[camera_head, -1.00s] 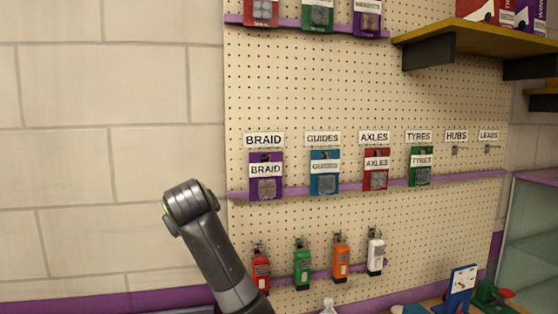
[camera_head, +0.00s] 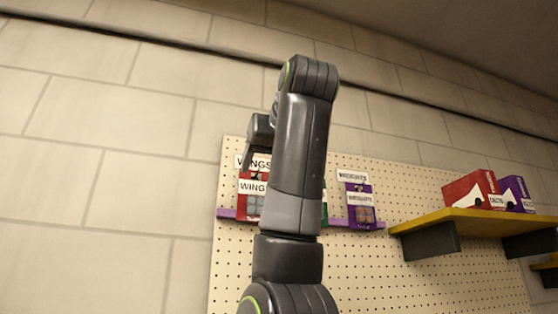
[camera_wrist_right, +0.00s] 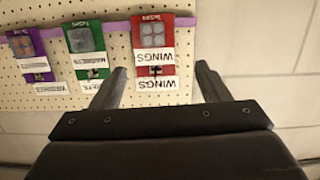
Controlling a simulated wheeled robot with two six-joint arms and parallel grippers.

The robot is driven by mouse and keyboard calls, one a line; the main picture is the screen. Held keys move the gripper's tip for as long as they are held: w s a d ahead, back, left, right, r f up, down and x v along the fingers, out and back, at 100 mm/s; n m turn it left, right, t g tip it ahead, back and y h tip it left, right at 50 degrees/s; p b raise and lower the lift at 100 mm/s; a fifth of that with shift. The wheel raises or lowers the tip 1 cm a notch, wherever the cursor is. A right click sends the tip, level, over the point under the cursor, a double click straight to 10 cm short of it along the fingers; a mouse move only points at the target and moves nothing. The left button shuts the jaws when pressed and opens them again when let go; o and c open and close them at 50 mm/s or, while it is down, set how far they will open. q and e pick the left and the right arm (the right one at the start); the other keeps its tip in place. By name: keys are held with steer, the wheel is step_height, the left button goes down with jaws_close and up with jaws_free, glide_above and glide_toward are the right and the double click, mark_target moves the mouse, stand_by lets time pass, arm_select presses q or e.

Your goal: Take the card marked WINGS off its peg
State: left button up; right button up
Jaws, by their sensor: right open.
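The red WINGS card (camera_head: 246,206) hangs on the pegboard's top row, under a white wall label (camera_head: 258,163) that also reads WINGS. My right arm hides part of both in the head view. In the right wrist view, where things appear upside down, the red card (camera_wrist_right: 153,38) hangs on a dark peg beside the label (camera_wrist_right: 157,85). My right gripper (camera_wrist_right: 161,68) is open and empty, its two fingers apart on either side of the label and peg in that view. I cannot tell its exact distance from the board. My left gripper is not in view.
A green card (camera_wrist_right: 86,40) and a purple card (camera_wrist_right: 28,45) hang beside the red one; the purple one also shows in the head view (camera_head: 352,190). A purple rail (camera_head: 228,213) runs along the row. A yellow shelf (camera_head: 470,217) with boxes juts out at right.

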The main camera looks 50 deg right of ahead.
steer(key=s+r, duration=0.2)
steer(key=p, duration=0.8)
glide_toward(258, 197)
steer(key=x, duration=0.8)
steer(key=shift+w+d+r, duration=0.1)
steer(key=shift+w, duration=0.05)
steer(key=shift+w+d, duration=0.2)
steer(key=shift+w, duration=0.1)
steer(key=shift+a, duration=0.1)
